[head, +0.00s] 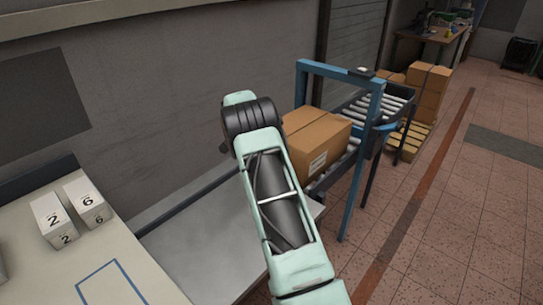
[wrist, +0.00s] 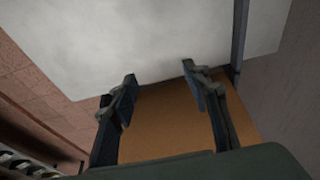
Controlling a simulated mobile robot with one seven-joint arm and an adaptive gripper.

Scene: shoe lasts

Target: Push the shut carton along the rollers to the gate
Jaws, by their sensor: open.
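The shut brown carton (head: 322,135), with a white label on its side, sits at the near side of the blue gate frame (head: 340,75), close to its posts. I cannot tell whether it touches the gate. The rollers (head: 392,103) show beyond the gate. My arm hides the carton's left part and my gripper in the head view. In the wrist view my gripper (wrist: 159,74) is open, its two fingers apart over the carton's brown face (wrist: 170,122). Whether the fingers touch it is unclear.
A pale grey table surface (head: 195,235) lies before the carton, with a wall along the left. White numbered boxes (head: 84,198) stand on the bench at left. Stacked cartons (head: 430,92) stand on a pallet beyond the rollers. The tiled floor at right is open.

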